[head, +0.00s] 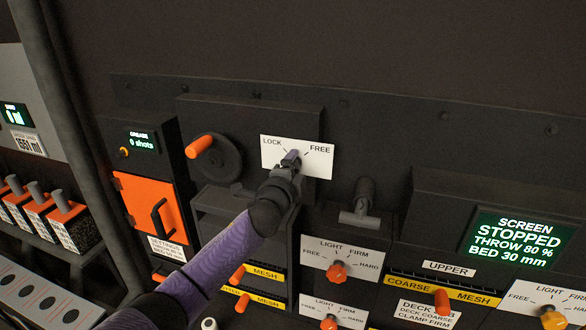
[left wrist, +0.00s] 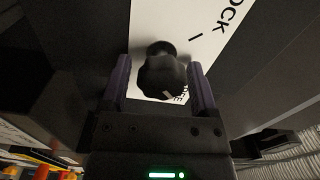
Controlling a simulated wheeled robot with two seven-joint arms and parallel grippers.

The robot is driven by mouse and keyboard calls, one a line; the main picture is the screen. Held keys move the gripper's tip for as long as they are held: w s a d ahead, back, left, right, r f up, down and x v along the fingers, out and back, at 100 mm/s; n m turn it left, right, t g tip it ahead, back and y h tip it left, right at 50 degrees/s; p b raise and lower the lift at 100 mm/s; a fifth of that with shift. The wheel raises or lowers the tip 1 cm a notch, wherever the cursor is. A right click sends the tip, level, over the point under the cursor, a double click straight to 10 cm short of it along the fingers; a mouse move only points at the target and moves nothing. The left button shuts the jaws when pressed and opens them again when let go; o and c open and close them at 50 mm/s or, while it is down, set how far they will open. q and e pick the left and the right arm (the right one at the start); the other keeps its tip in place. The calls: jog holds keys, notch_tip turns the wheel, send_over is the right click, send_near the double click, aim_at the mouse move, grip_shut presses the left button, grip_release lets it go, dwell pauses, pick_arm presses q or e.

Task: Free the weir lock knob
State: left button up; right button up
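The weir lock knob is a dark, lobed knob (left wrist: 162,76) on a white plate (head: 318,163) marked LOCK at left and FREE at right. In the head view my left gripper (head: 291,158) covers the knob. In the left wrist view the purple fingers of my left gripper (left wrist: 159,68) stand on either side of the knob, with a small gap on each side, so it is open around it. A small pale mark shows on the knob's lower face; I cannot tell which label it points to. My right gripper is not in view.
A black handwheel with an orange handle (head: 199,147) is left of the plate. A dark T-handle (head: 361,205) is at lower right. Below are orange clamp knobs (head: 337,272) and mesh drawers. A screen (head: 515,241) reads STOPPED. An orange door (head: 149,211) is at left.

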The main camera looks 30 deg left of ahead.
pick_arm(q)
jog(key=shift+o, duration=0.5)
jog(key=b+v, duration=0.1)
jog(key=v, duration=0.9)
jog(key=shift+a, duration=0.15)
